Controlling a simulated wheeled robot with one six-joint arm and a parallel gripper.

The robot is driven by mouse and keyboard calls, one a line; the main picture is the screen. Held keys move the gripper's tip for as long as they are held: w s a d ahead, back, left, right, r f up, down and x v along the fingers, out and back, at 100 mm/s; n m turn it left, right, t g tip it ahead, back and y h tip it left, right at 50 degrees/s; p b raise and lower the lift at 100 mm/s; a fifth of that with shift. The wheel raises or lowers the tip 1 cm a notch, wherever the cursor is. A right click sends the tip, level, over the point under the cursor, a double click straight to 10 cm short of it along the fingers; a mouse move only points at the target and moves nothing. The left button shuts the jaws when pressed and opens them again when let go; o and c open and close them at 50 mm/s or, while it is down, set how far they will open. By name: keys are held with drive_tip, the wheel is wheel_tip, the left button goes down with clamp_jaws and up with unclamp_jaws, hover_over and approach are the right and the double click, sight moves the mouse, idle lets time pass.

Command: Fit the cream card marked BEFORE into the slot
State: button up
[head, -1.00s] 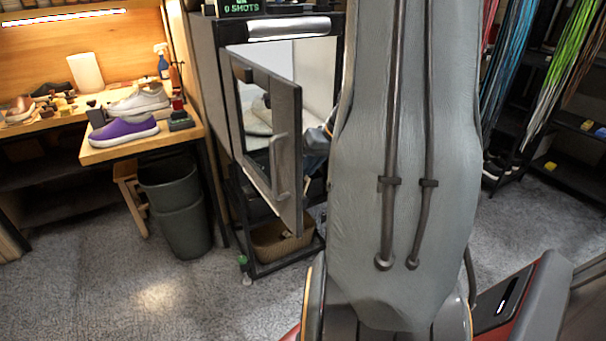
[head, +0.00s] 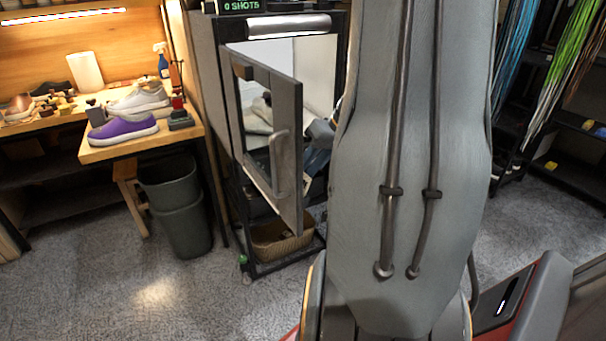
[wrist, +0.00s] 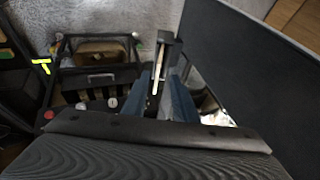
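My gripper (wrist: 164,98) has two blue fingers, seen from above in the wrist view. A narrow cream strip (wrist: 158,72), possibly the card edge-on, and a dark upright piece (wrist: 168,38) show between and beyond the fingers. I cannot tell whether the fingers touch them. No BEFORE lettering shows, and I cannot make out a slot. In the head view my arm hides most of the gripper; a bluish part (head: 320,155) shows just right of the open cabinet door.
The cabinet door (head: 268,140) stands open close to my gripper; a dark panel (wrist: 265,65) fills the wrist view's right side. A basket (head: 275,242) sits low in the rack. Left are a bench with a purple sneaker (head: 122,130) and a bin (head: 180,205). Carpet in front is clear.

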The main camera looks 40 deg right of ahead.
drive_tip(key=v, duration=0.5)
idle(0.6)
